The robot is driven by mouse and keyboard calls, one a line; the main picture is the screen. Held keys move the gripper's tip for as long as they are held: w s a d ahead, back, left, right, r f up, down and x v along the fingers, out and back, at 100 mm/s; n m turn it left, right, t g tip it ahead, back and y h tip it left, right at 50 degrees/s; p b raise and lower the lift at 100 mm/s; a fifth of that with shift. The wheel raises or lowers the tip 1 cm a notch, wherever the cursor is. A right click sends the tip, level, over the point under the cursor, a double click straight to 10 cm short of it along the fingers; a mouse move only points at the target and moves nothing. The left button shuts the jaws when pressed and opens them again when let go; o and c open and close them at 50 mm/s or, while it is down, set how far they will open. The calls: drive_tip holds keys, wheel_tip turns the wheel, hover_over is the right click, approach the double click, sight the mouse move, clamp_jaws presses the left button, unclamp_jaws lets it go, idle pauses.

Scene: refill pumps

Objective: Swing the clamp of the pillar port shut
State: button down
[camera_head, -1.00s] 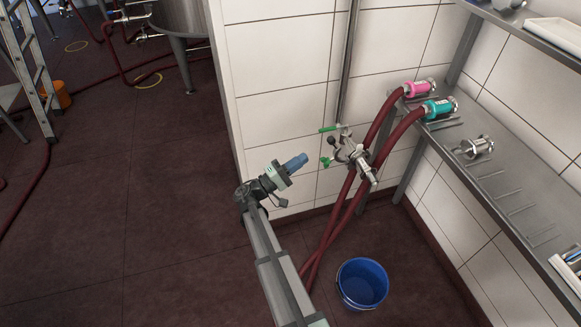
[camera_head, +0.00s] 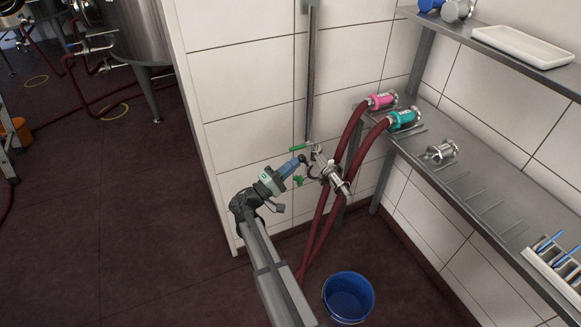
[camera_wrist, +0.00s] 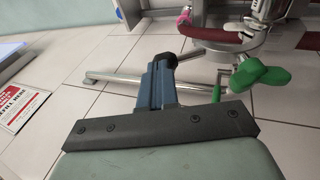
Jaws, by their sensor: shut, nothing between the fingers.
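The pillar port (camera_head: 335,178) is a steel fitting in front of the white tiled pillar. It has a green-sleeved bar (camera_head: 300,147), a dark round knob (camera_head: 303,158) and a green wing piece (camera_head: 298,181). The wing piece shows large in the wrist view (camera_wrist: 262,76). A dark curved part (camera_head: 313,170), perhaps the clamp, sits on its left side; its exact position is hard to tell. My gripper (camera_head: 296,164) is shut and empty, its blue fingers (camera_wrist: 160,84) at the left side of the port. The tips overlap the dark knob; I cannot tell whether they touch.
Dark red hoses (camera_head: 322,210) hang right beside the port from pink (camera_head: 381,101) and teal (camera_head: 404,119) couplings on the steel shelf (camera_head: 480,205). A loose steel fitting (camera_head: 441,151) lies there. A blue bucket (camera_head: 348,298) stands below.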

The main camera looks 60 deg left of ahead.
drive_tip(key=shift+r, duration=0.1)
drive_tip(key=shift+w+r+g+h, duration=0.3)
drive_tip(key=shift+w+r+g, duration=0.35)
drive_tip(key=shift+w+g, duration=0.05)
drive_tip(key=w+r+m+g+h, duration=0.1)
drive_tip(key=w+m+g+h, duration=0.15)
drive_tip(key=w+g, duration=1.4)
drive_tip(key=w+f+g, duration=0.3)
drive_tip(key=w+f, duration=0.4)
drive_tip(key=w, duration=0.1)
drive_tip(key=shift+w+f+m+y, duration=0.2)
drive_tip(key=shift+w+m+y, duration=0.15)
drive_tip(key=shift+w, duration=0.05)
drive_tip(key=shift+f, duration=0.1)
drive_tip(key=w+v, duration=0.1)
drive_tip(key=v, duration=1.3)
